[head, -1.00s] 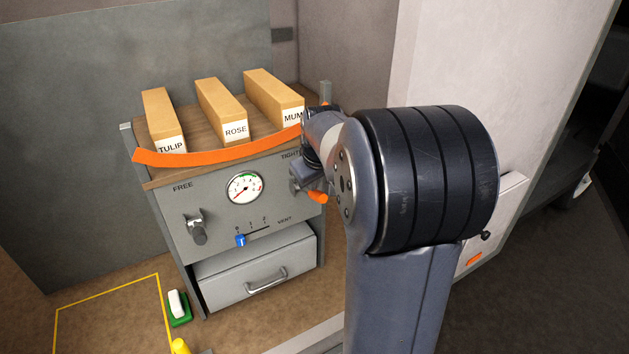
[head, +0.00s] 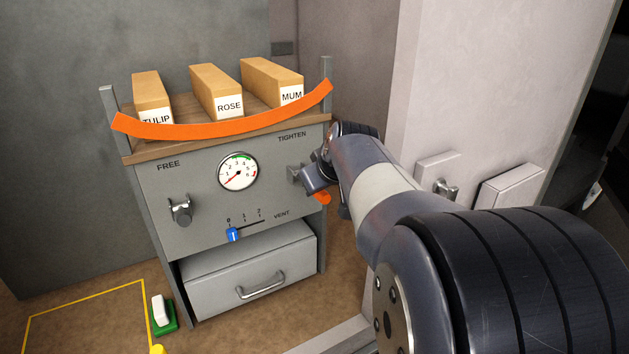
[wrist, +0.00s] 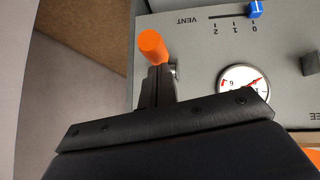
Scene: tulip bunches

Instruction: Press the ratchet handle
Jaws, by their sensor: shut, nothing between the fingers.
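The ratchet handle is an orange grip at the right side of the grey panel, under the word TIGHTEN. It shows as a small orange end (head: 321,198) in the head view, largely hidden by my gripper. In the wrist view the orange grip (wrist: 152,46) stands just beyond my gripper (wrist: 158,72). My gripper is shut and empty, its fingertips overlapping the near end of the handle in the picture. I cannot tell whether they touch it. The orange strap (head: 220,125) hangs in a curve across the front of the boxes. The gauge (head: 238,172) has its needle toward the low side.
Boxes marked TULIP (head: 153,98), ROSE (head: 217,92) and MUM (head: 272,82) stand on the wooden shelf. A blue vent slider (head: 233,235) sits at 0. A knob (head: 180,209) is at the left. A drawer (head: 252,268) is below. A pale wall (head: 450,90) stands close right.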

